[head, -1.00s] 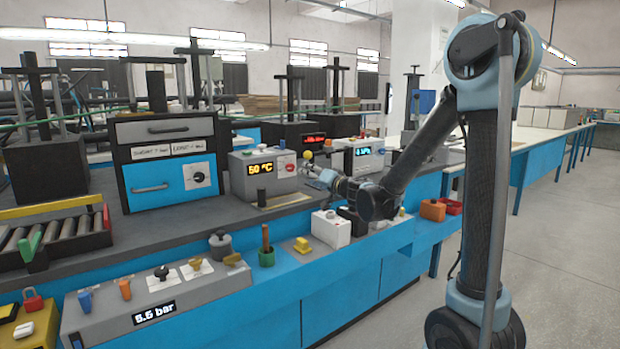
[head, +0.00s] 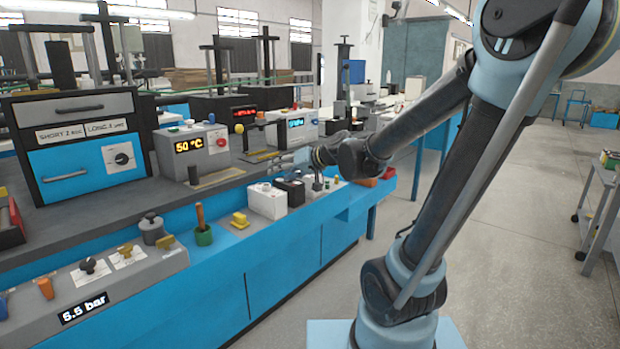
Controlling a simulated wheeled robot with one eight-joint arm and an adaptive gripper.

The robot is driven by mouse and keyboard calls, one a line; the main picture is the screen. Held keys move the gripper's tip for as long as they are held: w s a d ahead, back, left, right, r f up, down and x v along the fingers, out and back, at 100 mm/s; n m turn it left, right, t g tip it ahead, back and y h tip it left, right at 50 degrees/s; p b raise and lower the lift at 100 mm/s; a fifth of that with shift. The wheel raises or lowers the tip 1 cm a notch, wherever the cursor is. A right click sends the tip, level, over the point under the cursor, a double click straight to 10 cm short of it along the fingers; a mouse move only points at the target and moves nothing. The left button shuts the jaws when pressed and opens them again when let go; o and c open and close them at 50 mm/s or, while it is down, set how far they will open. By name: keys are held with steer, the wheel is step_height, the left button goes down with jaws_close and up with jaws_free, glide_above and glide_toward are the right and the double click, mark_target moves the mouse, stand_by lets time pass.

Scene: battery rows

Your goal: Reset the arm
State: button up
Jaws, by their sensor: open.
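My gripper (head: 285,163) shows in the head view at the end of my arm, over the blue-fronted bench (head: 290,247). It is small in the picture, and it is open with nothing seen between its fingers. It is just right of the grey box reading 50 °C (head: 190,150) and above and behind a white box (head: 267,200). My arm reaches in from the right, bent at the elbow. Whether the gripper touches anything cannot be told.
A black box (head: 290,190) stands beside the white box. A cart (head: 603,210) stands far right; the floor (head: 510,220) between is clear.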

steer(key=s+d+f+m+g+h, duration=0.1)
steer(key=s+d+f+h, duration=0.2)
steer(key=s+d+f, duration=0.2)
steer(key=s+d+f+m+g+h, duration=0.1)
steer(key=s+d+f+h, duration=0.3)
steer(key=s+d, duration=0.6)
steer(key=s+d+f+m+g+h, duration=0.2)
steer(key=s+d+f, duration=0.5)
steer(key=d, duration=0.6)
steer(key=shift+s+g+h, duration=0.55)
steer(key=shift+g+h, duration=0.05)
steer(key=shift+h, duration=0.1)
steer(key=shift+w+f, duration=0.2)
steer(key=shift+w, duration=0.3)
